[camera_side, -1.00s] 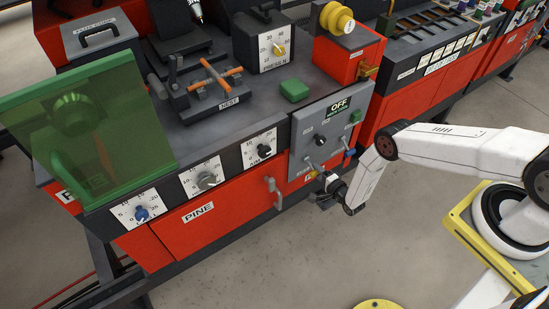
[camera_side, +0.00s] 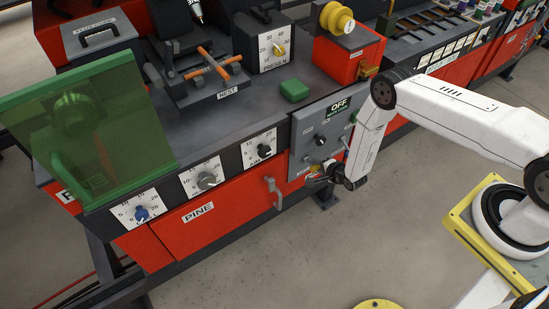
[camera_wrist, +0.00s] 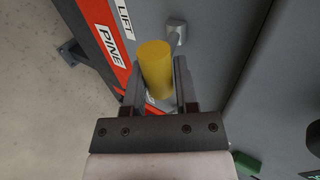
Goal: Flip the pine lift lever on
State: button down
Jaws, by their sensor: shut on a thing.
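The lift lever (camera_wrist: 155,68) shows in the wrist view as a yellow cylindrical grip on a grey stem, under a white LIFT label (camera_wrist: 125,17). My gripper (camera_wrist: 160,85) is shut on the yellow grip, with one dark finger on each side. In the side view my gripper (camera_side: 322,178) is at the lower part of the grey control panel (camera_side: 305,130). There the lever is mostly hidden behind the gripper, and its angle is hard to tell. The red machine front carries a PINE label (camera_side: 198,212). The panel display (camera_side: 339,106) reads OFF.
Other levers and knobs sit close above my gripper on the panel. A grey handle (camera_side: 273,193) sticks out of the red front to the left. A green tinted shield (camera_side: 85,130) stands at far left. The floor in front (camera_side: 270,265) is clear.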

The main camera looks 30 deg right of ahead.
jog(key=shift+w+r+g, duration=0.2)
jog(key=shift+r+g, duration=0.15)
jog(key=shift+g, duration=0.35)
jog(key=shift+w+r+g, duration=0.15)
jog(key=shift+r+g, duration=0.2)
jog(key=shift+g, duration=0.35)
jog(key=shift+c, duration=1.8)
grip_release()
jog(key=shift+r, duration=0.1)
jog(key=v, duration=0.7)
jog(key=shift+s+r, duration=0.2)
jog(key=shift+r, duration=0.15)
